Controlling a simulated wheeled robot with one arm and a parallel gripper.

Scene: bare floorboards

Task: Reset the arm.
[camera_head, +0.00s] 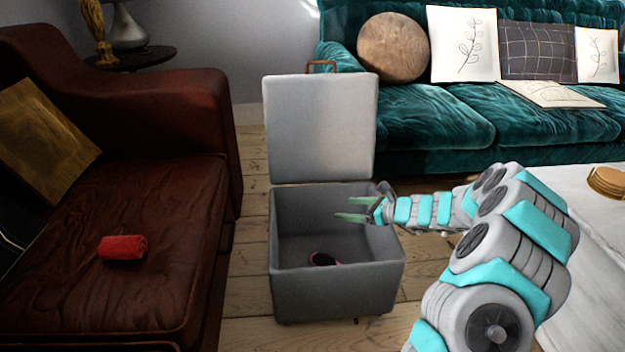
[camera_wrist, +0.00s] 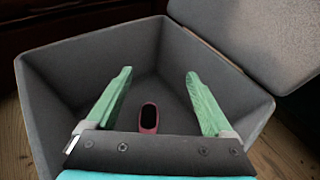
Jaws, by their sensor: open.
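My gripper (camera_head: 352,210) is at the end of my extended arm, over the upper right part of an open grey box. It also shows in the wrist view (camera_wrist: 158,95) with its green fingers wide apart and nothing between them. The grey box (camera_head: 335,294) stands on the floorboards with its lid (camera_head: 320,128) raised at the back. A small dark red and black object (camera_head: 322,259) lies on the box floor. In the wrist view this object (camera_wrist: 149,118) is below the fingers, apart from them, its lower end close to the gripper body's edge.
A brown leather sofa (camera_head: 130,230) is on the left with a red rolled cloth (camera_head: 122,247) on its seat. A teal sofa (camera_head: 430,115) with cushions stands behind. A pale table (camera_head: 590,240) with round coasters (camera_head: 607,182) is at the right. Some floor shows around the box.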

